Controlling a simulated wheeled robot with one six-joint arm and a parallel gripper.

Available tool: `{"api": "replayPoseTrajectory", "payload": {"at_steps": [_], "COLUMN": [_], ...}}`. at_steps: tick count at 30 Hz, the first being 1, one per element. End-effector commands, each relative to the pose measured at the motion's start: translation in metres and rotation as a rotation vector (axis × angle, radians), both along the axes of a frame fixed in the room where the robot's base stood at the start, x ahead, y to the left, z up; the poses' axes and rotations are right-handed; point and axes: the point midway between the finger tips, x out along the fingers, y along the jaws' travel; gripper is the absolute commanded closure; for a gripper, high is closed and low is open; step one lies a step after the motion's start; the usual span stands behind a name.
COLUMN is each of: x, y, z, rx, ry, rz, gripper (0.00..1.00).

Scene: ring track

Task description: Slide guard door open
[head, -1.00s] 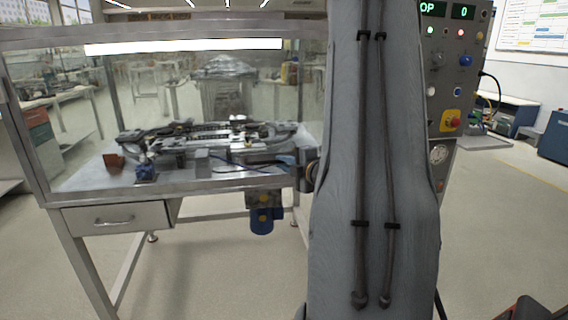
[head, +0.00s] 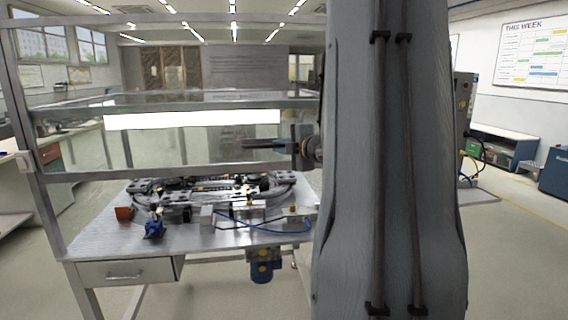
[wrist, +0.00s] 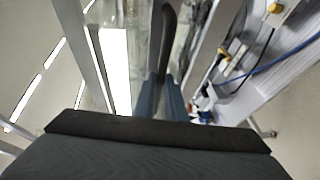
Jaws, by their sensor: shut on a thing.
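The guard door is a clear pane in a grey metal frame; its bottom rail (head: 180,173) is raised well above the table in the head view. An open gap lies beneath it, with the ring track (head: 215,190) showing through. My gripper (head: 252,144) is at the door's right part, level with the pane. In the wrist view, my gripper's fingers (wrist: 165,88) are shut on a dark bar-shaped handle (wrist: 168,25). The grip point itself is partly hidden by the fingers, and my arm hides the door's right edge.
The metal table (head: 120,240) has a drawer (head: 125,271) at its front. A blue motor (head: 262,268) hangs below. A control cabinet (head: 463,110) stands behind my arm.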

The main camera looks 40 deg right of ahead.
Motion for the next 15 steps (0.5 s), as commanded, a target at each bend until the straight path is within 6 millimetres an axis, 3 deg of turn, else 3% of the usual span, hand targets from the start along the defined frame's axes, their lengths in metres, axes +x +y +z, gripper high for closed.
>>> {"api": "replayPoseTrajectory", "payload": {"at_steps": [1,6,15], "x": [-0.001,-0.001,0.0], "y": [0.0,0.0,0.0], "z": [0.026,0.07,0.116], "rx": [-0.005,-0.002,0.0], "ry": [-0.005,-0.004,-0.002], "rz": [0.001,0.001,0.0], "gripper": [1.0,1.0,1.0]}}
